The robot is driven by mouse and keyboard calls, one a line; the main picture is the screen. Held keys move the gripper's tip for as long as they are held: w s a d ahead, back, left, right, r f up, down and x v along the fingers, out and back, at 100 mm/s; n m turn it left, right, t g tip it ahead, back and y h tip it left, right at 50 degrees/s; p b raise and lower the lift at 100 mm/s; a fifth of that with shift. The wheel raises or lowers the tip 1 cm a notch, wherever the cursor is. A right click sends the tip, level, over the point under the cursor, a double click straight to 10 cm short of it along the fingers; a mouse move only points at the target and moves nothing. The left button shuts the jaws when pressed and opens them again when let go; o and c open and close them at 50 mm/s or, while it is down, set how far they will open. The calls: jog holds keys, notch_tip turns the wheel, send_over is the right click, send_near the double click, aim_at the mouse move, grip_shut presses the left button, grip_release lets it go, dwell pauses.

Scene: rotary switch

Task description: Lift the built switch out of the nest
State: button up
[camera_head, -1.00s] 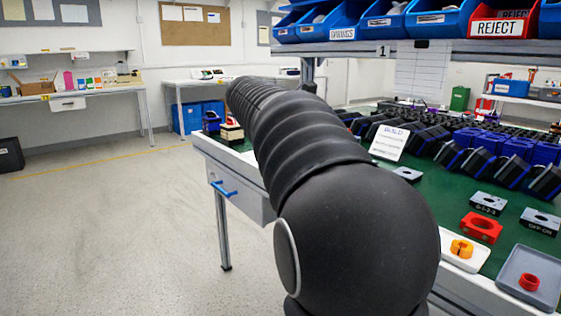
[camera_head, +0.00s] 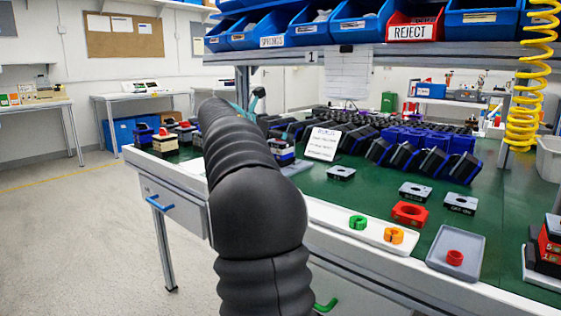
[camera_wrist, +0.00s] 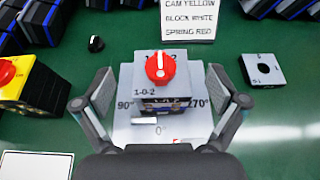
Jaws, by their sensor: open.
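The built switch has a red knob (camera_wrist: 160,68) on a grey top plate (camera_wrist: 150,88) marked 1-0-2. It stands upright in the nest (camera_wrist: 190,130), a pale plate printed with degree marks, in the wrist view. Its lower body is mostly hidden under the top plate. My gripper (camera_wrist: 161,95) is open, with one finger left of the switch and one right of it. Gaps show between the fingers and the switch's sides. In the head view the switch (camera_head: 282,152) is small and partly hidden by my arm.
A yellow-and-black switch block with a red knob (camera_wrist: 14,76) stands left of the nest. A loose black knob (camera_wrist: 96,43), a grey plate (camera_wrist: 262,69) and an instruction card (camera_wrist: 188,20) lie around it. Rows of black-and-blue parts (camera_head: 425,145) fill the bench's back.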

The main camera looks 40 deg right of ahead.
jog(key=shift+b+x, duration=0.35)
jog(key=shift+x, duration=2.3)
jog(key=shift+a, duration=0.1)
jog(key=c, duration=1.7)
jog(key=shift+o, duration=0.2)
